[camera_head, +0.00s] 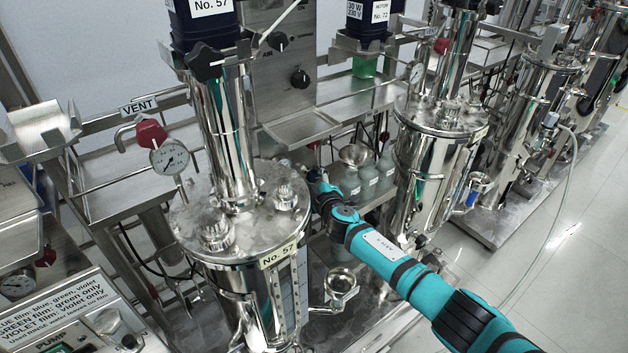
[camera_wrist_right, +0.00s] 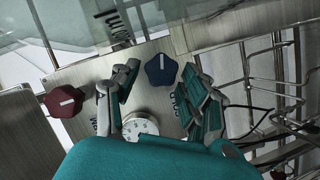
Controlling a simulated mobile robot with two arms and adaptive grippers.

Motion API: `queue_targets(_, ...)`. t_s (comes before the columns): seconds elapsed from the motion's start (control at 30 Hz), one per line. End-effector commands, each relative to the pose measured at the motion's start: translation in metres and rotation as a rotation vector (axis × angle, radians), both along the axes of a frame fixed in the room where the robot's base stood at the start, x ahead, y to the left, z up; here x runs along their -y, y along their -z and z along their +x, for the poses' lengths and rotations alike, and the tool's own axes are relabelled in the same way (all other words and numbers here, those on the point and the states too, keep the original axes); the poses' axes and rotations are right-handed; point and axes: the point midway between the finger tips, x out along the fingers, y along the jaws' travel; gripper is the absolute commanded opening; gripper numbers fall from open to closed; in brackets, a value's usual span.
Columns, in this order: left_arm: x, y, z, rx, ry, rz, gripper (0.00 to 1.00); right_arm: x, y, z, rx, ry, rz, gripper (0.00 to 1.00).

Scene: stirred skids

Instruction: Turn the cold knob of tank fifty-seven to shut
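Tank fifty-seven (camera_head: 230,235), a steel vessel with a "No. 57" plate, stands left of centre in the head view. My right gripper (camera_head: 318,182) reaches behind its right side there, its fingers small and partly hidden. In the right wrist view a dark blue knob (camera_wrist_right: 161,70) with a white pointer mark sits on a steel panel. A partly covered label beside it seems to read "COLD". My right gripper (camera_wrist_right: 158,92) is open there, with a finger on each side of the blue knob, and gaps show. The knob is not discernible in the head view. My left gripper is out of view.
In the wrist view a dark red knob (camera_wrist_right: 63,101) and a white dial (camera_wrist_right: 140,123) share the panel; wire racks and cables are at right. In the head view, bottles (camera_head: 368,178) stand beyond my gripper, and a second tank (camera_head: 432,165) stands to the right.

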Motion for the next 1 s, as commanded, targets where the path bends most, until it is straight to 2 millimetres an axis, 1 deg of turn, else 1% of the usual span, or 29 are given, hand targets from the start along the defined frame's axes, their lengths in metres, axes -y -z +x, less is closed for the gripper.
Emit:
queue_targets(0.03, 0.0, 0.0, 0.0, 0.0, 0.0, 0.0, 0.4, 0.0, 0.0, 0.0, 0.0, 0.0, 0.0, 0.37)
queue_targets(0.3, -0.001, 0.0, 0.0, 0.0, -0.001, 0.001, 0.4, 0.0, 0.0, 0.0, 0.0, 0.001, 0.0, 0.01)
queue_targets(0.37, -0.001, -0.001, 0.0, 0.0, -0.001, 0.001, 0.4, 0.0, 0.0, 0.0, -0.002, 0.001, 0.001, 0.01)
queue_targets(0.47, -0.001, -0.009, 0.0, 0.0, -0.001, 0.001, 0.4, 0.001, -0.003, 0.0, -0.025, 0.002, 0.033, 0.01)
queue_targets(0.6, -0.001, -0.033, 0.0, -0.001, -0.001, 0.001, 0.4, 0.002, -0.009, 0.001, -0.104, 0.003, 0.149, 0.01)
queue_targets(0.73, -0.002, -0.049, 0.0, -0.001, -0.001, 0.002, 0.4, 0.003, -0.008, 0.001, -0.169, 0.003, 0.244, 0.01)
queue_targets(0.83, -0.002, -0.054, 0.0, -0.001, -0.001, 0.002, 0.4, 0.003, -0.006, 0.001, -0.198, 0.002, 0.289, 0.01)
queue_targets(1.0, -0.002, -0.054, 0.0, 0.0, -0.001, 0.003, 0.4, 0.004, -0.002, 0.001, -0.21, 0.002, 0.311, 0.01)
